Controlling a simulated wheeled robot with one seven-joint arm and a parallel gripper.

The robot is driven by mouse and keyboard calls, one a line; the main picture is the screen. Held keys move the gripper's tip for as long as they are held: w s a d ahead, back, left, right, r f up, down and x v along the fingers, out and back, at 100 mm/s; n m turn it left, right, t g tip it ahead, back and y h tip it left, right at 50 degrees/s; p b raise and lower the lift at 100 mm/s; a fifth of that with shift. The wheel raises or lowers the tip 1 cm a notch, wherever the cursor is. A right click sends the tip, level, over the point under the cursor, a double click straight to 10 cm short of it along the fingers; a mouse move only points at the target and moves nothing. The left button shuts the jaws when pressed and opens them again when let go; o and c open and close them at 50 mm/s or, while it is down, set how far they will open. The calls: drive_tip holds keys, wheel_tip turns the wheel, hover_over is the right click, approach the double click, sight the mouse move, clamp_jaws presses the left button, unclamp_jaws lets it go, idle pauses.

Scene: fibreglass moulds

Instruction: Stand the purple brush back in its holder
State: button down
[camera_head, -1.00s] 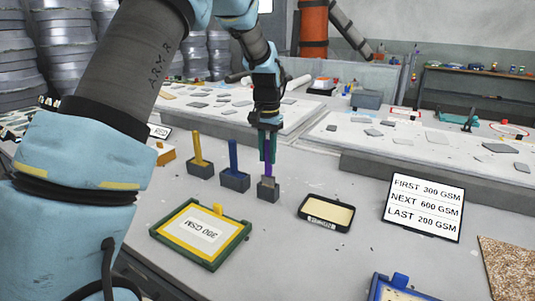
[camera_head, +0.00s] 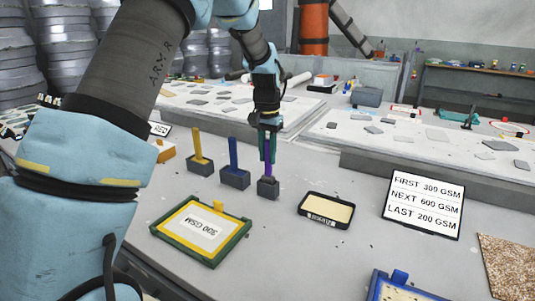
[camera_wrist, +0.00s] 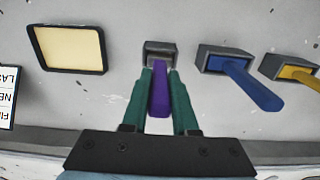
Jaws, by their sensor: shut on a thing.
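My gripper (camera_head: 267,152) points down and is shut on the purple brush (camera_head: 268,169), which is upright. The brush's lower end meets the dark grey holder block (camera_head: 268,189) and seems to be inside its opening; how deep it sits I cannot tell. In the wrist view the purple brush (camera_wrist: 160,95) lies between the green fingers, with its pale lower end at the opening of the holder (camera_wrist: 160,47).
A blue brush (camera_head: 233,155) and a yellow brush (camera_head: 197,146) stand in similar blocks to the left. A black-rimmed tray (camera_head: 326,224) lies to the right, a green-framed tray (camera_head: 243,243) in front. A sign (camera_head: 424,206) stands farther right.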

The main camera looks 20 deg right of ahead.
drive_tip(key=c, duration=0.6)
unclamp_jaws()
drive_tip(key=shift+r, duration=0.1)
wheel_tip(320, 180, up, 11)
drive_tip(key=shift+f+b, duration=0.15)
drive_tip(key=shift+b, duration=0.95)
drive_tip(key=shift+a, duration=0.1)
drive_tip(key=s+a+f+n, duration=0.1)
drive_tip(key=a+f+n, duration=0.15)
drive_tip(key=a, duration=0.65)
drive_tip(key=a+f+n, duration=0.2)
drive_tip(key=a+f, duration=0.1)
drive_tip(key=a, duration=0.6)
drive_tip(key=s+a+f+n, duration=0.2)
drive_tip(key=s+a, duration=0.4)
drive_tip(key=a, duration=0.1)
drive_tip(key=s+a+f+n+t, duration=0.1)
drive_tip(key=s+a+f+n, duration=0.1)
drive_tip(key=s+a, duration=0.4)
drive_tip(key=shift+s+a+f+t, duration=0.3)
drive_tip(key=shift+a+f, duration=0.5)
drive_tip(key=shift+a, duration=0.4)
